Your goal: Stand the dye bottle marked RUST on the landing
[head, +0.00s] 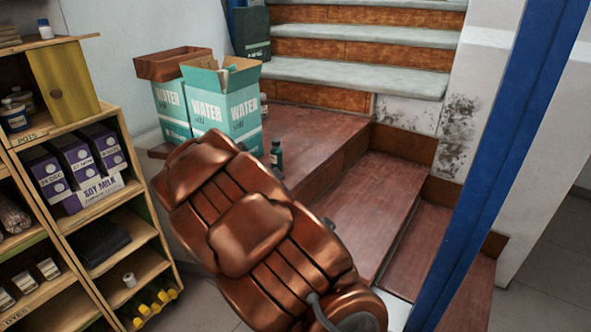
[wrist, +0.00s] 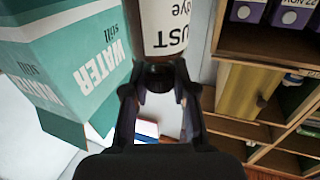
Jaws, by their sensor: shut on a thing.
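In the wrist view, my gripper (wrist: 160,82) is shut on the dark neck of the RUST dye bottle (wrist: 163,28). Its white label shows "UST" and "dye"; the rest of the label is cut off. The landing (head: 325,130) is the reddish-brown wooden platform behind my arm, at the foot of the grey-topped stairs. I cannot tell how far the held bottle is from the landing's surface.
Teal WATER boxes (head: 228,95) stand on the landing's left part and also show in the wrist view (wrist: 75,65). Shelves with soy milk cartons (head: 75,165) are at left. A blue post (head: 500,150) rises at right.

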